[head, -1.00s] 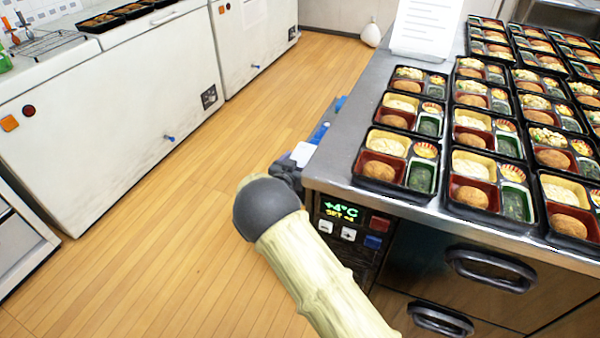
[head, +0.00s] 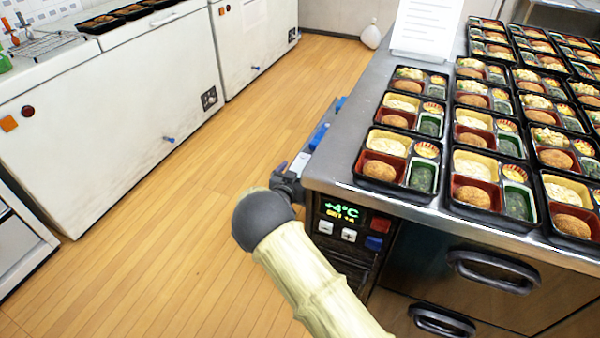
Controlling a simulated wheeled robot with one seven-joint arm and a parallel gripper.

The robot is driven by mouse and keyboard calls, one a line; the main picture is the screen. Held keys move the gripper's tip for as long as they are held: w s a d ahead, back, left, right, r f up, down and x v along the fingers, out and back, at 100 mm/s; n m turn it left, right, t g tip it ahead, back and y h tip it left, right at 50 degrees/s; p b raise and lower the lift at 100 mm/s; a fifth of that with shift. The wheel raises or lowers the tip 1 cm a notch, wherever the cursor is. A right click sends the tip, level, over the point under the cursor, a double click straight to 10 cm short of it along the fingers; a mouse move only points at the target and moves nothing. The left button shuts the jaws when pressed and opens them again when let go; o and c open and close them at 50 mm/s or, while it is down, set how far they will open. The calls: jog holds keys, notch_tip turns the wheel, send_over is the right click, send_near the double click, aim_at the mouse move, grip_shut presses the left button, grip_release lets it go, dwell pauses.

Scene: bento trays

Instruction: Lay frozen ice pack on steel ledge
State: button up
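The steel ledge (head: 338,160) is the bare grey strip along the left side of the counter top, beside the bento trays. A blue piece (head: 319,136) and a small white piece (head: 300,163) show just off the counter's left edge. I cannot tell whether either is the ice pack or part of my arm. The dark end of my arm is beside the counter's front left corner, mostly hidden behind my round dark elbow joint. My gripper's fingers cannot be made out, nor what they hold.
Several filled bento trays (head: 399,160) cover the counter right of the bare strip. A white sheet (head: 427,28) stands at its back. Drawer handles (head: 492,270) and a panel reading +4°C (head: 342,210) are on its front. White chest freezers (head: 110,110) line the left; the wooden floor between is clear.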

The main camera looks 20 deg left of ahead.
jog(key=shift+s, duration=0.1)
jog(key=shift+r, duration=0.2)
jog(key=s+r+p, duration=0.1)
jog(key=s, duration=1)
jog(key=shift+s+a+r+p, duration=0.35)
jog(key=shift+s+a, duration=0.05)
jog(key=shift+a, duration=0.05)
